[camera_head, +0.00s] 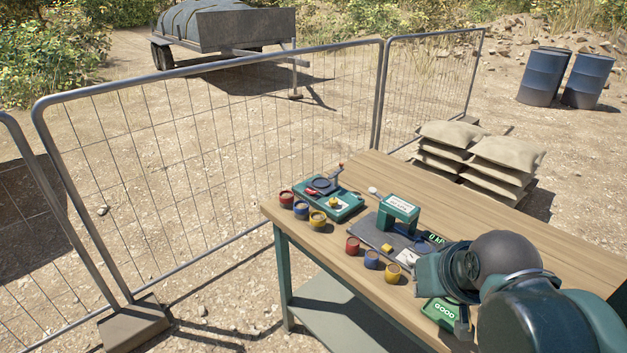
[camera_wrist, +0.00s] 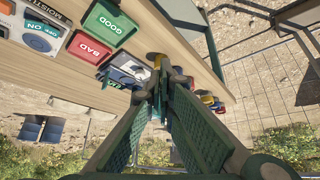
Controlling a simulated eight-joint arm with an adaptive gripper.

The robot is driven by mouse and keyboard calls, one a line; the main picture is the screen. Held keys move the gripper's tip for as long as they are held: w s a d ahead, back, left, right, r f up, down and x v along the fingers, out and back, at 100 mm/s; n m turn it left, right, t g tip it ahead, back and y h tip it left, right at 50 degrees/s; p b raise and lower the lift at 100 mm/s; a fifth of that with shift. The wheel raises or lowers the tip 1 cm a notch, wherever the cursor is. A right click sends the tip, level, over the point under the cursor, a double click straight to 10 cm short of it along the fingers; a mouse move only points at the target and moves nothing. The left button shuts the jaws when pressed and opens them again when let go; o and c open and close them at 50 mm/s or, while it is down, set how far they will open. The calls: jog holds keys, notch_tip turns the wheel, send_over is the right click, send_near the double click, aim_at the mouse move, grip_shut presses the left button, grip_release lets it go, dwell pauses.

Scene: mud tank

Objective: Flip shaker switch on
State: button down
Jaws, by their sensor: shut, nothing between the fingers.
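I cannot tell for certain which part is the shaker switch. A white panel (camera_wrist: 40,38) with an OFF ON label and a round blue part shows at the upper left of the wrist view. In the head view, a teal unit (camera_head: 330,203) with a round dark top and a red part stands at the table's far left end. My gripper (camera_wrist: 158,88) is shut and empty, pointing toward the table in the wrist view, apart from the OFF ON panel. In the head view my arm covers the table's right part and the fingertips are hidden.
A green GOOD tray (camera_wrist: 108,24) and red BAD tray (camera_wrist: 88,48) lie beside the panel. Small coloured cups, including a red one (camera_head: 352,246), stand near the table's front edge. A teal arch (camera_head: 400,208) stands mid-table. A mesh fence (camera_head: 230,130) runs behind.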

jog(key=w+a+r+n+g+p, duration=0.1)
jog(key=w+a+r+p, duration=0.3)
jog(key=w, duration=0.5)
jog(key=w+a+r+n+y+p, duration=0.15)
jog(key=w+r+p, duration=0.3)
jog(key=w, duration=0.45)
jog(key=w+a+r+n+g+p, duration=0.1)
jog(key=w+a+r+n+p, duration=0.1)
jog(key=w+a+r+p, duration=0.45)
jog(key=w+a+f+n+p, duration=0.1)
jog(key=w+a+f+p, duration=0.2)
jog(key=w, duration=0.5)
jog(key=w+a+f+n+g+p, duration=0.1)
jog(key=w+a+f+p, duration=0.2)
jog(key=w, duration=0.6)
jog(key=w+a+f+n+g+p, duration=0.1)
jog(key=w+a+f+p, duration=0.3)
jog(key=w, duration=0.4)
jog(key=shift+w+a+n+y, duration=0.25)
jog(key=shift+a+n+y, duration=0.25)
jog(key=shift+a, duration=0.25)
jog(key=shift+f, duration=0.15)
